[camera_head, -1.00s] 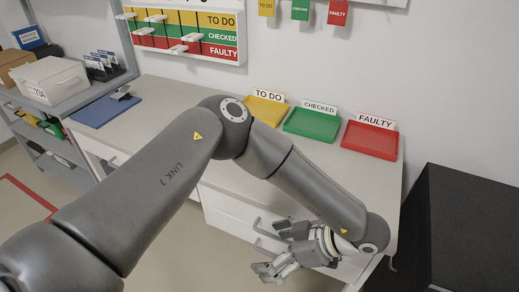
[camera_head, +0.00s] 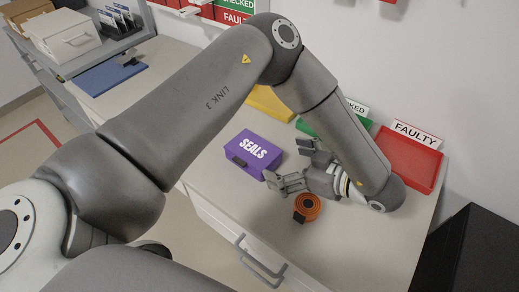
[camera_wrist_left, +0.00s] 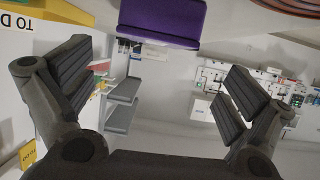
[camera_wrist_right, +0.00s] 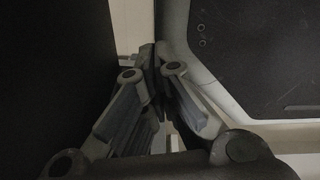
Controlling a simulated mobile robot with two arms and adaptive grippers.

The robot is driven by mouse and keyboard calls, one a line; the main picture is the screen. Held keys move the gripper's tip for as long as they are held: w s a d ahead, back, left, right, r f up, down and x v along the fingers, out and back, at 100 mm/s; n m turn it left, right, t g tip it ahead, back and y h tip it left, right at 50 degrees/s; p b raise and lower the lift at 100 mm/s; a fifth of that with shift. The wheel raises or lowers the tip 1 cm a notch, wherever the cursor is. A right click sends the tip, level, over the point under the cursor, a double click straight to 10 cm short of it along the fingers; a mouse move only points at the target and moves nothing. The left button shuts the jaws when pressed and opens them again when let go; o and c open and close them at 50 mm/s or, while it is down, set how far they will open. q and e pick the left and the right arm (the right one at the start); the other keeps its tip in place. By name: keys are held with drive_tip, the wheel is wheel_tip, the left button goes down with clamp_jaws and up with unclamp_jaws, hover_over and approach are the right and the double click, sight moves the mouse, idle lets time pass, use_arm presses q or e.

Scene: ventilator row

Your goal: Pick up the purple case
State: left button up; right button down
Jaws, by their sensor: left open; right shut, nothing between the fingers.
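The purple case (camera_head: 252,154), marked SEALS, lies on the light counter left of my left gripper. My left gripper (camera_head: 290,165) is open and empty, with its fingers pointing toward the case and apart from it. In the left wrist view the case (camera_wrist_left: 162,22) is at the top, beyond and between the open fingers (camera_wrist_left: 158,95). My right gripper (camera_wrist_right: 155,88) shows only in its own wrist view, shut and empty, among dark surfaces.
An orange coil (camera_head: 308,207) lies on the counter just below my left gripper. Yellow (camera_head: 268,102), green (camera_head: 305,127) and red (camera_head: 410,160) trays stand along the wall, partly behind my arm. A blue mat (camera_head: 112,77) is far left. Counter in front right is clear.

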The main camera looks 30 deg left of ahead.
sight(255, 153)
use_arm(q)
drive_tip(key=x, duration=0.3)
drive_tip(key=shift+a+f, duration=0.15)
drive_tip(key=shift+a, duration=0.2)
drive_tip(key=shift+a+f, duration=0.1)
drive_tip(key=shift+a, duration=0.05)
drive_tip(key=p+x, duration=0.1)
drive_tip(key=x, duration=0.1)
drive_tip(key=shift+a, duration=0.4)
drive_tip(key=shift+x, duration=1.05)
drive_tip(key=shift+a, duration=0.15)
drive_tip(key=shift+c, duration=0.3)
drive_tip(key=c, duration=0.7)
use_arm(e)
drive_tip(key=shift+s+a+r, duration=0.1)
drive_tip(key=shift+s+r, duration=0.2)
drive_tip(key=shift+s, duration=0.25)
drive_tip(key=shift+s+a+r, duration=0.1)
drive_tip(key=shift+s+r, duration=0.2)
drive_tip(key=shift+s, duration=0.2)
